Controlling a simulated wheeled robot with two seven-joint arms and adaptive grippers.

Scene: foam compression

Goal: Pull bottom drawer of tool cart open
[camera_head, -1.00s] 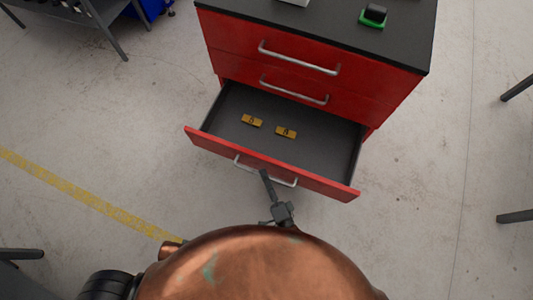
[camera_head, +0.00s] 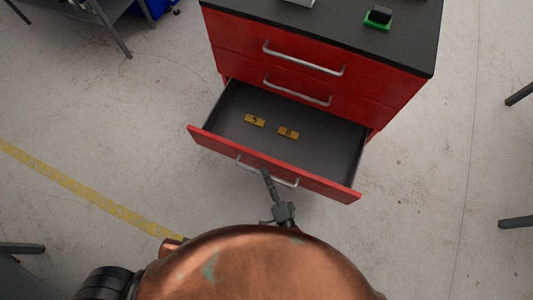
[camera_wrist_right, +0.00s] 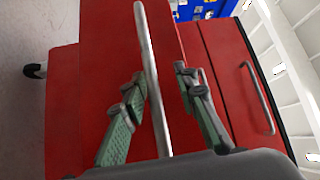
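The red tool cart (camera_head: 320,75) has a dark top. Its bottom drawer (camera_head: 322,150) stands pulled out, showing a dark grey inside with two small yellow blocks, one (camera_head: 255,120) left of the other (camera_head: 288,133). The drawer's silver handle (camera_head: 248,164) is on its front. My right gripper (camera_head: 267,175) is at the middle of this handle. In the right wrist view, the handle (camera_wrist_right: 146,45) passes between the two fingers of the right gripper (camera_wrist_right: 160,82). The fingers are apart, with gaps to the bar, so it looks open around it. My left gripper is out of view.
Two closed drawers with silver handles (camera_head: 303,59) sit above the open one. A green and black item (camera_head: 378,18) lies on the cart top. A grey table (camera_head: 95,12) stands at the upper left. The floor beside the drawer is clear, with a yellow line (camera_head: 85,190) at left.

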